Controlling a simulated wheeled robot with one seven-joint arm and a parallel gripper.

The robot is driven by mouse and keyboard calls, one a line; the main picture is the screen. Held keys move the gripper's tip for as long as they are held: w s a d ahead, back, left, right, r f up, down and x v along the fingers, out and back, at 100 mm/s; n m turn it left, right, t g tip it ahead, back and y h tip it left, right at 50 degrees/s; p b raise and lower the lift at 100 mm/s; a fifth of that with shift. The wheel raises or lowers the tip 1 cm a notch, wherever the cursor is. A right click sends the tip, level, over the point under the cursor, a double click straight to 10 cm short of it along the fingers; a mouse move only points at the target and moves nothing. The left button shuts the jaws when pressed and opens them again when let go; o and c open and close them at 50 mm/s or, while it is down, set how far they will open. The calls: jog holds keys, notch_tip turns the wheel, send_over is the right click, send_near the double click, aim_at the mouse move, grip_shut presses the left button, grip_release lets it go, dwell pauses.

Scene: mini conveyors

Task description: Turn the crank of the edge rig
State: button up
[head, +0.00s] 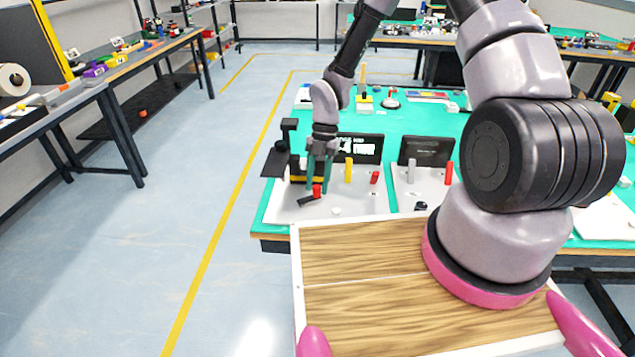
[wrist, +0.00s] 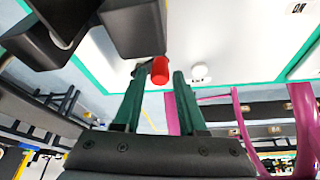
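The edge rig is a white board (head: 345,203) at the near left corner of the green table, with a black sign at its back. Its crank has a red knob (head: 316,191) on a short black arm (head: 306,200). My gripper (head: 319,180) points down just above the knob. In the wrist view, my gripper's green fingers (wrist: 159,74) are apart, with the red knob (wrist: 160,70) between their tips, nearer the left finger. A gap shows on the right; I cannot tell whether the left finger touches it.
A yellow post (head: 348,169) and a red post (head: 375,178) stand on the board right of my gripper. A black, shelf-like part (head: 274,162) is at its left. A second rig board (head: 420,185) lies to the right. Open floor (head: 215,130) is left of the table.

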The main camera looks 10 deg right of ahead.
grip_shut()
